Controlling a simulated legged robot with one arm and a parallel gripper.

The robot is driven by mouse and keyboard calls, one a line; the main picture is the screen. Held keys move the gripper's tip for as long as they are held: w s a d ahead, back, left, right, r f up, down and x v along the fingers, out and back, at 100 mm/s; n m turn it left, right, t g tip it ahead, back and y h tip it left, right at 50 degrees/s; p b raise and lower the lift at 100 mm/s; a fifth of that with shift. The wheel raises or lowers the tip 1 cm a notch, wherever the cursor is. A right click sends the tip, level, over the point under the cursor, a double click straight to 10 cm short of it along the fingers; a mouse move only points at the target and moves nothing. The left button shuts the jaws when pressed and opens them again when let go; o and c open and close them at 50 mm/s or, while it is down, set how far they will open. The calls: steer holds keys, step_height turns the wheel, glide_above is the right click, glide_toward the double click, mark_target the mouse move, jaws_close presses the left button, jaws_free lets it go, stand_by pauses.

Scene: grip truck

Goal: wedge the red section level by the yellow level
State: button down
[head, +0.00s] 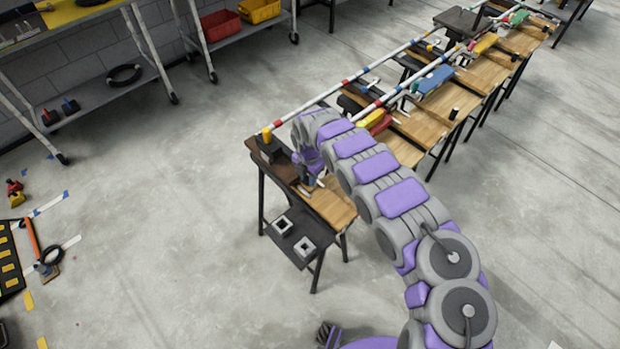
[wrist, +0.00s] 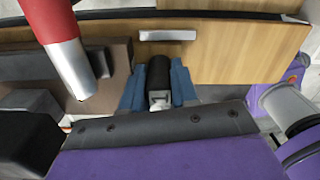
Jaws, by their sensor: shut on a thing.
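My gripper (head: 308,172) is at the near end of the row of wooden tables, low over the nearest table. In the wrist view its blue fingers (wrist: 160,90) are shut on a dark piece (wrist: 159,74) with a pale part below it; whether it is a wedge I cannot tell. A white wedge-like bar (wrist: 168,35) lies apart on the wooden top, ahead of the fingers. A banded rail tube (wrist: 62,45), red then white, slants past on the left. In the head view a yellow piece (head: 370,117) lies beside a red piece (head: 382,124) farther along; which is the level is unclear.
Two long banded rails (head: 345,86) run along the tables. A low shelf (head: 288,238) holds two grey square blocks. A dark block (wrist: 100,60) stands left of the fingers. The floor left of the tables is open; racks with bins stand behind.

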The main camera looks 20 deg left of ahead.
steer(key=shift+w+a+r, duration=0.1)
stand_by(0.3)
steer(key=c, duration=1)
jaws_free()
steer(key=shift+o, duration=1.1)
steer(key=shift+a, duration=0.1)
steer(key=shift+c, duration=1.2)
steer(key=o, duration=0.3)
steer(key=shift+r, duration=0.1)
steer(key=shift+o, duration=0.2)
